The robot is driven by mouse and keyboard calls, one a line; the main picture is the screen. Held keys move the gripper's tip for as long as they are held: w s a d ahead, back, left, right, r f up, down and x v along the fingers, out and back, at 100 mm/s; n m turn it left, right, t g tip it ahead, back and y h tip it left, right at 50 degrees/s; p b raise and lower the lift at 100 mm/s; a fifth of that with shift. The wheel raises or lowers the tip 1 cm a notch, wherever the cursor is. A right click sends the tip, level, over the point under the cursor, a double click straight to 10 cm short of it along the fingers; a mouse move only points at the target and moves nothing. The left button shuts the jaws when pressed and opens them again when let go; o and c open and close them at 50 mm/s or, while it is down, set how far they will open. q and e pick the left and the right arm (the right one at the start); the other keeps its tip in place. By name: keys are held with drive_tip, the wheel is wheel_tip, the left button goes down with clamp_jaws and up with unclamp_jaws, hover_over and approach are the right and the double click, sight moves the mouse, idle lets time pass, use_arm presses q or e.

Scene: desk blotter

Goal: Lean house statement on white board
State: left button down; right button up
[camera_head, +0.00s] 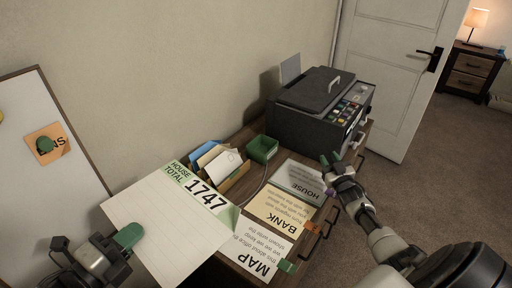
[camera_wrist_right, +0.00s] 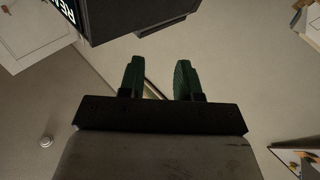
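The house statement is a large white sheet (camera_head: 160,225) with a green header reading "HOUSE TOTAL 1747". It appears raised above the desk's left part, covering some of it. My left gripper (camera_head: 125,240) is at its left edge, one green fingertip over the paper; it appears shut on the sheet, the other finger hidden. The white board (camera_head: 28,140) stands at the far left, apart from the sheet, with a brown frame and an orange note (camera_head: 48,145) under a green round piece. My right gripper (camera_head: 331,161) is near the desk's right edge; its fingers are apart and empty in the right wrist view (camera_wrist_right: 158,80).
A dark printer (camera_head: 310,125) stands at the desk's back. A green box (camera_head: 262,149) and a folder holder (camera_head: 235,180) sit beside the sheet. HOUSE (camera_head: 298,178), BANK (camera_head: 280,208) and MAP (camera_head: 255,250) papers lie along the desk's right side. Wall is behind.

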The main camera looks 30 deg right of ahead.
drive_tip(key=w+a+r+n+g+y, duration=0.3)
drive_tip(key=w+a+r+n+y, duration=0.1)
drive_tip(key=a+r+n+y, duration=0.8)
drive_tip(key=w+a+r+n+g+y, duration=0.3)
drive_tip(key=a+r+n+y, duration=0.7)
drive_tip(key=a+r+y, duration=0.25)
drive_tip(key=s+a+r+n+g+y, duration=0.2)
drive_tip(key=s+a+r+n+g, duration=0.2)
drive_tip(key=a+n+g, duration=0.55)
drive_tip(key=n+g+h, duration=0.2)
drive_tip(key=g+h, duration=0.8)
drive_tip(key=h, duration=0.3)
approach(233, 230)
drive_tip(key=shift+y, duration=0.25)
drive_tip(key=x, duration=0.5)
drive_tip(key=shift+s+a+f, duration=0.1)
drive_tip(key=shift+s+f, duration=0.05)
drive_tip(key=shift+f, duration=0.25)
